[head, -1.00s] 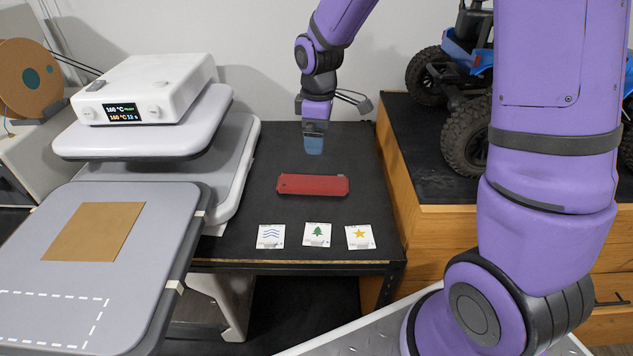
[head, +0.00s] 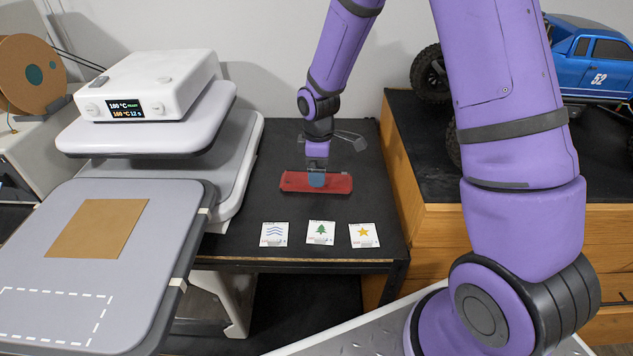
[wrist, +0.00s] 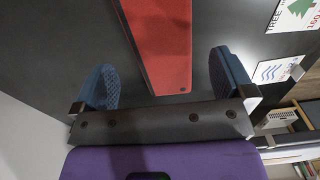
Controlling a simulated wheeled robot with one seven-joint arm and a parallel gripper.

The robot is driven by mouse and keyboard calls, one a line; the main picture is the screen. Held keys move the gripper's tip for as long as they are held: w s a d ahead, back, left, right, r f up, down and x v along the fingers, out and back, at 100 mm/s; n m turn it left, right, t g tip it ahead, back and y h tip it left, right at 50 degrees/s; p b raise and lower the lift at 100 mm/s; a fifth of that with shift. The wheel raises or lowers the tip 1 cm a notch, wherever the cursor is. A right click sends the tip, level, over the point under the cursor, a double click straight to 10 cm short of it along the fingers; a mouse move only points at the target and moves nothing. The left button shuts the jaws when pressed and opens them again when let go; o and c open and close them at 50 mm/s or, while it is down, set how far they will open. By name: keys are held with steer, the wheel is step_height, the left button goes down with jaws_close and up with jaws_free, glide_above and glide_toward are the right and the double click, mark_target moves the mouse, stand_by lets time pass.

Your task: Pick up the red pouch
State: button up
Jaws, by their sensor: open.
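The red pouch (head: 293,182) lies flat and lengthwise across the dark table, behind the row of cards. My gripper (head: 317,180) hangs over its middle in the head view and hides part of it. In the wrist view the pouch (wrist: 160,45) runs from the top edge down between the two blue fingertips. My gripper (wrist: 165,85) is open there, with one finger on each side of the pouch and a gap to both. I cannot tell how high the fingers are above the table.
White cards with waves (head: 274,234), a tree (head: 320,233) and a star (head: 364,235) lie along the front of the table (head: 240,245). A heat press (head: 150,130) stands at left. A wooden cabinet (head: 450,235) with a blue crawler (head: 600,65) borders the right.

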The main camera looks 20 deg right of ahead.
steer(key=shift+f, duration=1.85)
steer(key=c, duration=1)
steer(key=shift+r, duration=0.15)
